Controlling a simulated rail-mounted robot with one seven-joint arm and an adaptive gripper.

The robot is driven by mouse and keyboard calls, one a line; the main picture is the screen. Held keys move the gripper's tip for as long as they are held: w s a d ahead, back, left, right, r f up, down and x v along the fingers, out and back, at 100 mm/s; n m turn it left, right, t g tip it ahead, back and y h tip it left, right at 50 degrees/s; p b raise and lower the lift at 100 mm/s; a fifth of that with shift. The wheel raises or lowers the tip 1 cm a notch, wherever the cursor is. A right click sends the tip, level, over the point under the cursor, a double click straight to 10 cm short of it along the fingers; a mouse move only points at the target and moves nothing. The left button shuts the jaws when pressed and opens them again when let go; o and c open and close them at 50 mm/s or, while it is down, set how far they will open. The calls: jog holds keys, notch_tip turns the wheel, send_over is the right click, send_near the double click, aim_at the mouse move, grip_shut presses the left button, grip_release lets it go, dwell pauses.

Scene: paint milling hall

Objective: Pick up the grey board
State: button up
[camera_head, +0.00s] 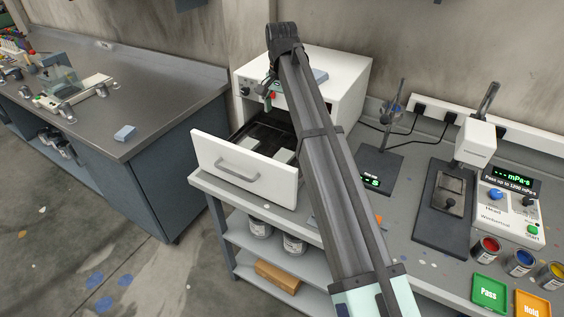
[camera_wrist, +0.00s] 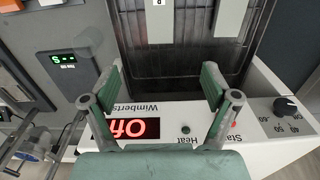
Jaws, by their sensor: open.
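The open drawer of a white oven (camera_head: 345,90) holds pale flat boards. One light grey board (camera_head: 283,155) shows in the head view, partly hidden by my arm. In the wrist view a light grey board (camera_wrist: 230,14) lies at the top right of the drawer, beside a paler board (camera_wrist: 159,20) with a dark mark. Both are cut off by the frame edge. I cannot tell for sure which is the grey board. My gripper (camera_wrist: 161,88) is open and empty, above the oven's front panel at the drawer's inner end, apart from the boards.
The drawer front (camera_head: 245,169) sticks out past the bench edge.

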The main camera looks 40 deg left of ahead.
jog(key=p, duration=0.4)
send_over(281, 158)
notch_tip(281, 158, down, 12)
jog(key=shift+f, duration=0.1)
jog(key=shift+f+p, duration=1.25)
jog(key=shift+f, duration=1.35)
jog(key=c, duration=1.2)
